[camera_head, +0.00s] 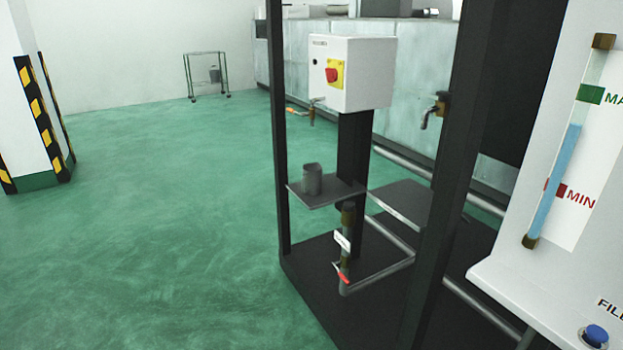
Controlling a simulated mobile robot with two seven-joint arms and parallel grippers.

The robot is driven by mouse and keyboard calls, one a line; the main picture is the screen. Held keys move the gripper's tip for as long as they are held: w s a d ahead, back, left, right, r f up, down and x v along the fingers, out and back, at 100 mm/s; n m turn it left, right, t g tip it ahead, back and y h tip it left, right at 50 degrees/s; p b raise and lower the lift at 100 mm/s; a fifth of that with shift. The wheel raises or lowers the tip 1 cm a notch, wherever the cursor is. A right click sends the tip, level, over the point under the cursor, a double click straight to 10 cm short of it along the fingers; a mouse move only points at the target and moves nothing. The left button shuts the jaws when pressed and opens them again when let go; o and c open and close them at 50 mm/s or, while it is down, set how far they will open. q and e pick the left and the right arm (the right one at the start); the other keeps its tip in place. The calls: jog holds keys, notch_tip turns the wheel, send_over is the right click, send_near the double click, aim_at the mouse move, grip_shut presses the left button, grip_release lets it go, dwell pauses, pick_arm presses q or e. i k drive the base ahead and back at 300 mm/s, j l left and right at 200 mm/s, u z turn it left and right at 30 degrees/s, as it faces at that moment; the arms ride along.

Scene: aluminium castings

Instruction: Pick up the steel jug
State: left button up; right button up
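A grey metal vessel with a slanted top edge, which looks like the steel jug (313,180), stands upright on a small dark shelf (342,193) inside a black frame. A small tap (313,110) hangs above it from the white control box, apart from the vessel. No handle can be made out clearly. Neither of my grippers is in view.
The black frame's posts (279,140) stand on either side of the shelf. A pipe with a red-handled valve (344,278) lies below. A white panel with a level gauge (556,180) fills the right. Green floor (170,210) is clear at left, beside a striped pillar (30,110).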

aim_at(312, 182)
jog(key=i+j+z, duration=0.1)
jog(key=z, duration=0.7)
jog(key=i+j+z, duration=0.1)
jog(key=j+z, duration=0.2)
jog(key=i+j+z, duration=0.1)
jog(key=j+z, duration=0.5)
jog(key=j, duration=0.5)
jog(key=i+j, duration=0.1)
jog(key=j, duration=0.65)
jog(key=j+z, duration=0.15)
jog(key=j, duration=0.65)
jog(key=i, duration=0.05)
